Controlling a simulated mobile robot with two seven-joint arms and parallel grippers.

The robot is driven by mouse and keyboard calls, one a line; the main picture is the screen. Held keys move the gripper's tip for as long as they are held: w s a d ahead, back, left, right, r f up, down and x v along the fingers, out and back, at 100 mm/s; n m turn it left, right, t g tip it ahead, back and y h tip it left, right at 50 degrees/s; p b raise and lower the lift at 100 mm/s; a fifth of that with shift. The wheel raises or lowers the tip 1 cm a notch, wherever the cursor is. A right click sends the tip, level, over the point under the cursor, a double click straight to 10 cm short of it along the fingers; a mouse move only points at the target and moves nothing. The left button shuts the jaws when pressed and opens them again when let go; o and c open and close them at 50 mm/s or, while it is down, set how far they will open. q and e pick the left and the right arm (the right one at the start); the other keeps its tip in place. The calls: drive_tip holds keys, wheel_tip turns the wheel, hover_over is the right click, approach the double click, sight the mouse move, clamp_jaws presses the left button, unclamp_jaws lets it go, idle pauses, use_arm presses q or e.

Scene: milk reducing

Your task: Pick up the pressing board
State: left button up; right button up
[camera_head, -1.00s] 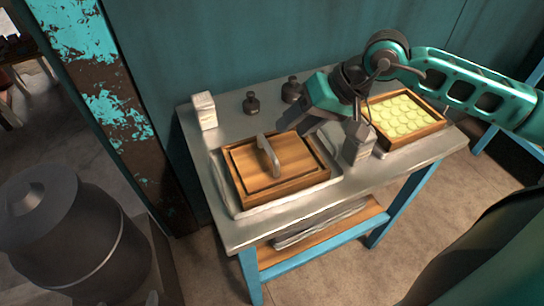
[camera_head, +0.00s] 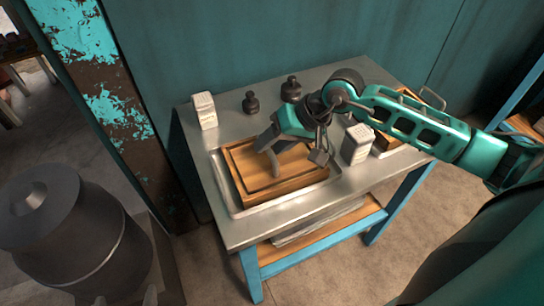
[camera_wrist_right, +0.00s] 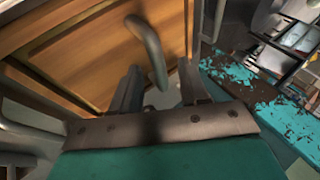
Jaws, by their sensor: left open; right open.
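The pressing board (camera_head: 250,165) is a brown wooden panel with a curved grey metal handle (camera_head: 277,167). It lies in a wooden frame (camera_head: 280,195) on the left half of the metal table. My right gripper (camera_head: 292,148) is open just above the board, close to the handle. In the right wrist view, the handle (camera_wrist_right: 148,48) stands up from the board (camera_wrist_right: 100,60), and its end shows between the open fingers (camera_wrist_right: 160,88). I cannot tell whether the fingers touch it. My left gripper is not in view.
The frame sits on a shallow metal tray (camera_head: 232,206). White cartons (camera_head: 204,110) (camera_head: 357,144) and dark bottles (camera_head: 251,102) stand nearby. A second wooden tray (camera_head: 386,140) is partly hidden behind my right arm. A large grey milk can (camera_head: 60,245) stands at lower left.

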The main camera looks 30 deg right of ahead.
clamp_jaws()
drive_tip(key=shift+r, duration=0.1)
idle(1.2)
